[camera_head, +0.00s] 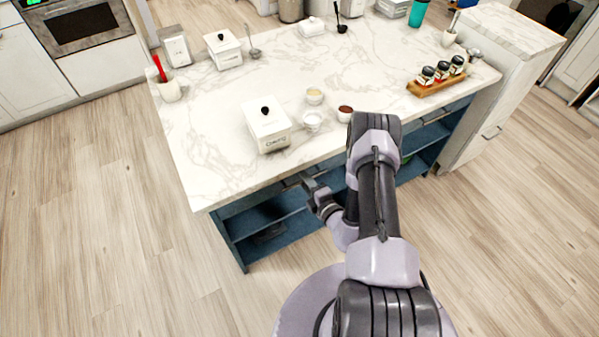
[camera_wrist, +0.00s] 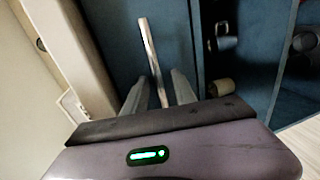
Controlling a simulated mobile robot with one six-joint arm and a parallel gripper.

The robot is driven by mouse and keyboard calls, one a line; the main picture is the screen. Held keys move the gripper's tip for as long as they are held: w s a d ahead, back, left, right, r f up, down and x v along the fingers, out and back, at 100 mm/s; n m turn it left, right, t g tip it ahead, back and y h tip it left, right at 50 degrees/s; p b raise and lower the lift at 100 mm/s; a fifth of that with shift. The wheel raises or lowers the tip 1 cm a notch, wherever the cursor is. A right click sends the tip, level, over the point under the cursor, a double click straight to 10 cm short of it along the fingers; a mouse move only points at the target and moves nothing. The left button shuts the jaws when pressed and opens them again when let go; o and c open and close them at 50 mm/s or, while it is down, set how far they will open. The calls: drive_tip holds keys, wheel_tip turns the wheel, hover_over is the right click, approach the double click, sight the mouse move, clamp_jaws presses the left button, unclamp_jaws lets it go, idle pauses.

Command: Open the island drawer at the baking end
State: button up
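The kitchen island has a white marble top (camera_head: 205,145) and a blue body. A blue drawer front (camera_head: 240,204) with a bar handle (camera_head: 291,182) sits under the top's near edge, at the left end; the drawer looks closed. My gripper (camera_head: 310,184) is at this handle, just below the top's edge. In the wrist view the pale handle bar (camera_wrist: 149,48) runs between the two fingers of my gripper (camera_wrist: 160,82), against the blue drawer front (camera_wrist: 115,35). The fingers are apart, with visible gaps beside the bar. Contact cannot be told.
A lidded canister (camera_head: 267,127) and small bowls (camera_head: 312,121) stand on the top above the drawer. A spice rack (camera_head: 436,82) stands farther right. Open blue shelves (camera_head: 275,235) lie below the drawer. The wooden floor (camera_head: 110,220) at left is clear.

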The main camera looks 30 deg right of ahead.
drive_tip(key=shift+w, duration=0.2)
drive_tip(key=shift+s+a, duration=0.1)
clamp_jaws()
idle(1.3)
